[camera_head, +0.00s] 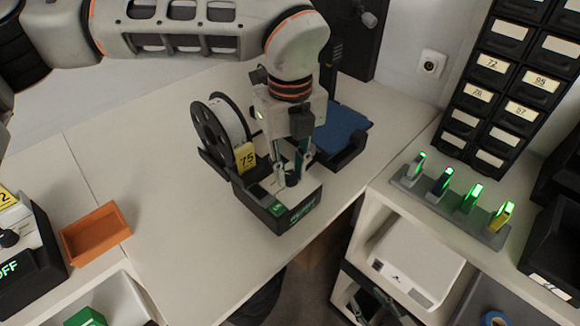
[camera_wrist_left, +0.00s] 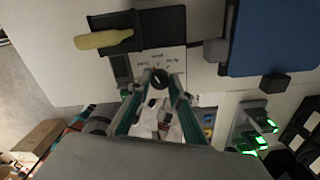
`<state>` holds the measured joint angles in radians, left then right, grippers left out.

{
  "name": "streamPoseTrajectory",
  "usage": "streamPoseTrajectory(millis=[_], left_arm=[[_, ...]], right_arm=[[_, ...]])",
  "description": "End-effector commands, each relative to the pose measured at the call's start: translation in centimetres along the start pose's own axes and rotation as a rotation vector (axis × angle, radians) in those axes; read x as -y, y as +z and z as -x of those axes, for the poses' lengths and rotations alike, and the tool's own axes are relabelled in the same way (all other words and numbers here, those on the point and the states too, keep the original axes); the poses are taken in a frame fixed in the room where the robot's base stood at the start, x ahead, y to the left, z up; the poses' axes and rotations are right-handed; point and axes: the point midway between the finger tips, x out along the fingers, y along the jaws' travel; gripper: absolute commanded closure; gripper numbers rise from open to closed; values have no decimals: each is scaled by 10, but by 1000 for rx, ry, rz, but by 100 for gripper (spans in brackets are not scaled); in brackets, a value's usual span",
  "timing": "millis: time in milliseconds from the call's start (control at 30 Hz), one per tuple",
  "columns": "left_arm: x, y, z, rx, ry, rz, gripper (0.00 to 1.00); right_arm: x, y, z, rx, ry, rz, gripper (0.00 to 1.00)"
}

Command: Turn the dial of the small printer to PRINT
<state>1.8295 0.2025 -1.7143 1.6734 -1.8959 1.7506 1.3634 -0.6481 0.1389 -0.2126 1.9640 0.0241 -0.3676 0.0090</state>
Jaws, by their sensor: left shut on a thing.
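The small printer (camera_head: 255,205) stands on the white worktop, with a black front carrying green lit text, a filament spool (camera_head: 222,122), a yellow tag reading 75 (camera_head: 245,156) and a blue plate (camera_head: 340,128). Its dark dial (camera_head: 292,180) is on the pale top panel. My left gripper (camera_head: 291,171) reaches down over the panel, its fingers shut on the dial. In the left wrist view the dial (camera_wrist_left: 160,77) sits between the two fingertips (camera_wrist_left: 160,84), with small printed labels beyond it. The dial's pointer and exact setting are too small to read. My right gripper is not in view.
An orange tray (camera_head: 96,233) and another device (camera_head: 28,258) showing OFF lie at the left. A rack with several green-lit items (camera_head: 450,205) stands at the right, below labelled black drawers (camera_head: 500,80). The worktop ahead of the orange tray is clear.

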Motion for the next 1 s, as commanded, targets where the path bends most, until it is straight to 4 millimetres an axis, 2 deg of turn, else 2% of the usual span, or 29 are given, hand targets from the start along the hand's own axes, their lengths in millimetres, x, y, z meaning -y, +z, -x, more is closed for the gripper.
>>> streamPoseTrajectory(millis=[1000], left_arm=[[2,0,3,3,-2,-964,100]], right_arm=[[-2,-10,5,-4,2,3,60]])
